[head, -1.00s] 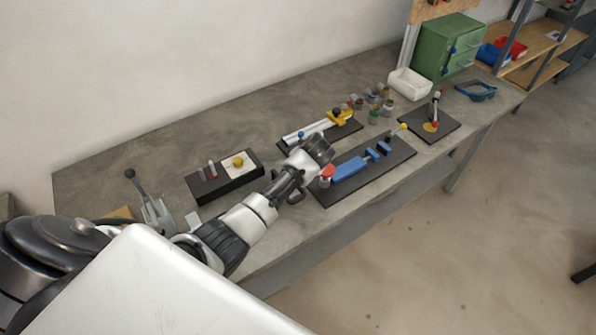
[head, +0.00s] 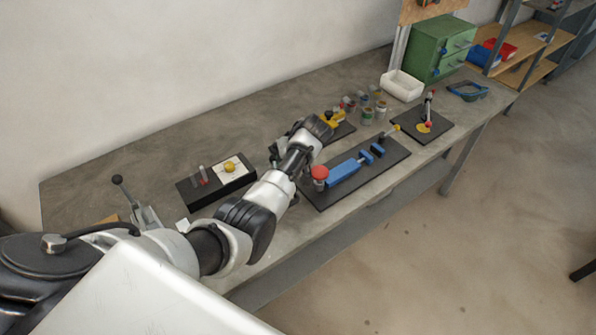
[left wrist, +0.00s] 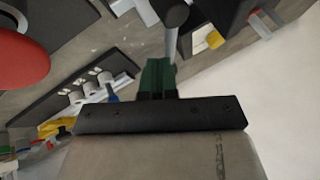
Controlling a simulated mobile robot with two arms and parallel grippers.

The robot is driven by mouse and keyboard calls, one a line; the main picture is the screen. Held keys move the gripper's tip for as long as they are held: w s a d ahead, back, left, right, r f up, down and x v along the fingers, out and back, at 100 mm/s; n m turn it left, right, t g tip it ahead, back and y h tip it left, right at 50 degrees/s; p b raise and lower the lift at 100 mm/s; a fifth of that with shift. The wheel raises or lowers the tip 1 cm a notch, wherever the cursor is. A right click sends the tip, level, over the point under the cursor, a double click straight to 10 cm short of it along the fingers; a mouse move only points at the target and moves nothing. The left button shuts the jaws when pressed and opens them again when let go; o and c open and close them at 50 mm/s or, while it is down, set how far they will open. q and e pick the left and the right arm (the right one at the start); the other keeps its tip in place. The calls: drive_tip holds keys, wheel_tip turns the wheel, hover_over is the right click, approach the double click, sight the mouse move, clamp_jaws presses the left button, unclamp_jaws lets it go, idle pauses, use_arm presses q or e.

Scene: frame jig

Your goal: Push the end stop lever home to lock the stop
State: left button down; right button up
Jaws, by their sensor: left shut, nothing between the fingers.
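My left gripper (left wrist: 159,72) is shut and empty in the left wrist view, its dark green fingers together. In the head view my left arm's end (head: 314,130) hangs over the frame jig (head: 345,130), hiding most of it and the fingertips. A grey rod with a dark round end (left wrist: 173,14) shows just beyond the fingers; I cannot tell whether it is the end stop lever or whether they touch. The jig's pale rails (left wrist: 90,92), blue part (left wrist: 112,97) and yellow part (left wrist: 57,127) show left of the fingers. My right gripper is out of view.
A blue clamp (head: 343,171) with a red knob (head: 319,172) stands in front of the arm; the knob looms close in the wrist view (left wrist: 22,60). A black box (head: 205,188), a lever fixture (head: 146,217), small jars (head: 367,116) and a white bin (head: 402,86) share the bench.

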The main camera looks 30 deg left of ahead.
use_arm(q)
drive_tip(key=shift+s+a+p, duration=0.3)
drive_tip(key=shift+a+p, duration=0.1)
drive_tip(key=shift+a, duration=0.3)
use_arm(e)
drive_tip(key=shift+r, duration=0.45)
use_arm(q)
drive_tip(key=shift+s, duration=0.1)
drive_tip(key=shift+a, duration=0.1)
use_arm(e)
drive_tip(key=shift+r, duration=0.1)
